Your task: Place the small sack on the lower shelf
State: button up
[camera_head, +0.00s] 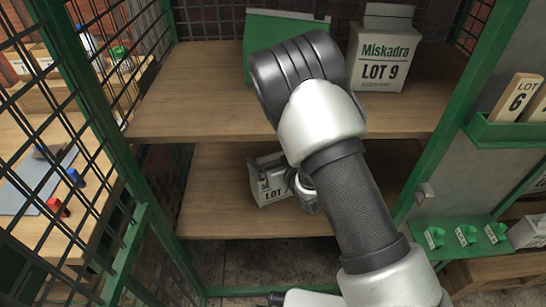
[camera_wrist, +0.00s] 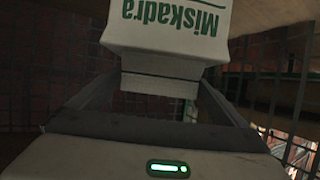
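The small sack (camera_head: 270,185) is white with a grey-green "LOT 7" label. It is tilted in the lower shelf space, over the lower shelf (camera_head: 225,222); I cannot tell whether its base touches the boards. My gripper (camera_head: 303,192) is at the sack's upper right, mostly hidden behind my arm. In the wrist view the sack (camera_wrist: 170,30) appears upside down with green "Miskadra" print. Its narrow top flap lies between the two fingers of my gripper (camera_wrist: 162,82), which close against both its sides.
The upper shelf (camera_head: 190,95) holds a larger "Miskadra LOT 9" sack (camera_head: 382,60) and a green sack (camera_head: 262,30) partly behind my arm. Green posts and wire mesh (camera_head: 115,75) border the left. A green rack with number tags (camera_head: 505,130) is at right.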

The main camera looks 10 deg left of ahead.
jog(key=shift+r, duration=0.1)
jog(key=shift+s+d+r, duration=0.1)
jog(key=shift+r, duration=0.05)
jog(key=p+v, duration=0.2)
jog(key=v, duration=0.9)
jog(key=shift+s+d, duration=0.15)
jog(key=shift+s, duration=0.15)
jog(key=shift+w+r, duration=0.1)
jog(key=shift+r, duration=0.05)
